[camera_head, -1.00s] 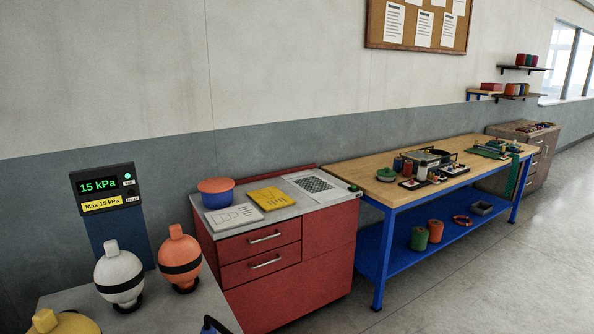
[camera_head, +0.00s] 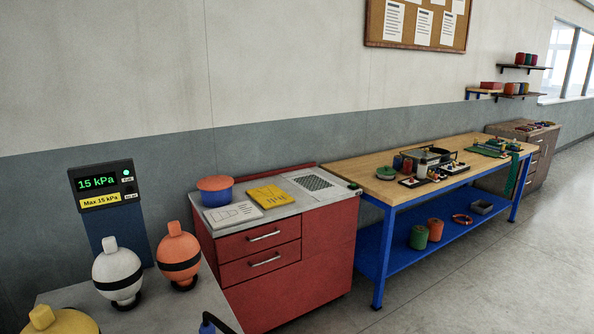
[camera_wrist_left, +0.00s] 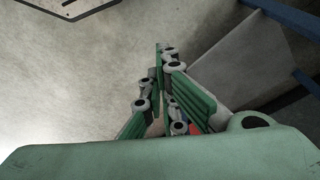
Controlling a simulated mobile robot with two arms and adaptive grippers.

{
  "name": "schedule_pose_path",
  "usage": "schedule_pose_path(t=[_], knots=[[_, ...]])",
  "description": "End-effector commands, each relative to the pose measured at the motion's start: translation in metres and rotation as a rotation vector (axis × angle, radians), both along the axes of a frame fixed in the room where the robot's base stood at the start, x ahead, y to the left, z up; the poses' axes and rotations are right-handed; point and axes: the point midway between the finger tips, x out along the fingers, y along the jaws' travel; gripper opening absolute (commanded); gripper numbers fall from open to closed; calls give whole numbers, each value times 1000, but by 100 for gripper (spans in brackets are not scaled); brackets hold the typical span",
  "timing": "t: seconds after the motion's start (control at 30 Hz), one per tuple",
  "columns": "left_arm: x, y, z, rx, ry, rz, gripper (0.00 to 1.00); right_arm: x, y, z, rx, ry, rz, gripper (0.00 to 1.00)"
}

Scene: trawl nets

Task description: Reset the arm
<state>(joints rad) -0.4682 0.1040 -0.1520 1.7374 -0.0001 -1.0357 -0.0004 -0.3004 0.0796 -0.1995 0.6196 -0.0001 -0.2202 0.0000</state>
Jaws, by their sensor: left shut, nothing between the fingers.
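My left gripper (camera_wrist_left: 160,95) shows in the left wrist view, with green and grey finger links. Its fingers are closed together with nothing between them. Below and around it is bare pale floor, with a grey panel and dark blue bars to the right. In the head view neither gripper shows, and my right gripper is in no view.
In the head view, white (camera_head: 117,272) and orange (camera_head: 178,255) floats and part of a yellow one (camera_head: 62,321) stand on a grey top beside a gauge reading 15 kPa (camera_head: 100,186). A red cabinet (camera_head: 325,240) and wooden workbench (camera_head: 355,172) stand along the wall. Floor at right is clear.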

Motion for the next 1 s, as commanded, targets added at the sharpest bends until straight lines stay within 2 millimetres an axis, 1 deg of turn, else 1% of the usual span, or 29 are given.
schedule_pose_path(t=[0.03, 0.07, 0.1, 0.17, 0.2, 0.27, 0.3, 0.37, 0.4, 0.43, 0.5, 0.6, 0.7, 0.77, 1.0], knots=[[-10, 2, -32, 3, 21, -2, 0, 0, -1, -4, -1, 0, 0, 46], [-16, 2, -48, 4, 27, -3, 0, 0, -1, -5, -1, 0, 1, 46], [-25, 3, -68, 5, 36, -5, 0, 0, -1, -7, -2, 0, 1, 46], [-40, 6, -97, 6, 50, -8, 0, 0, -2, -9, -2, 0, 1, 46], [-51, 7, -115, 7, 59, -10, 0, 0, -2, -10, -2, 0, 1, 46], [-69, 10, -141, 8, 70, -13, 0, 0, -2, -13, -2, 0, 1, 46], [-83, 12, -157, 9, 81, -15, 0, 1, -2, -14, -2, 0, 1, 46], [-103, 16, -178, 11, 92, -18, 0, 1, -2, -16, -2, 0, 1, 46], [-117, 18, -190, 13, 99, -19, 0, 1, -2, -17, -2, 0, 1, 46], [-126, 20, -198, 13, 104, -20, 0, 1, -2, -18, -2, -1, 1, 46], [-147, 24, -212, 16, 115, -23, 0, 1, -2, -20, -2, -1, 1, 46], [-170, 29, -225, 17, 124, -26, 0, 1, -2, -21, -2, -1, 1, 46], [-182, 32, -231, 19, 128, -29, 0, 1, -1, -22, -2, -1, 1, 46], [-187, 32, -233, 18, 131, -29, 0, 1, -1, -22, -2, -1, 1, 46], [-187, 32, -233, 18, 131, -29, 0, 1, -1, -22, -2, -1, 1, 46]])
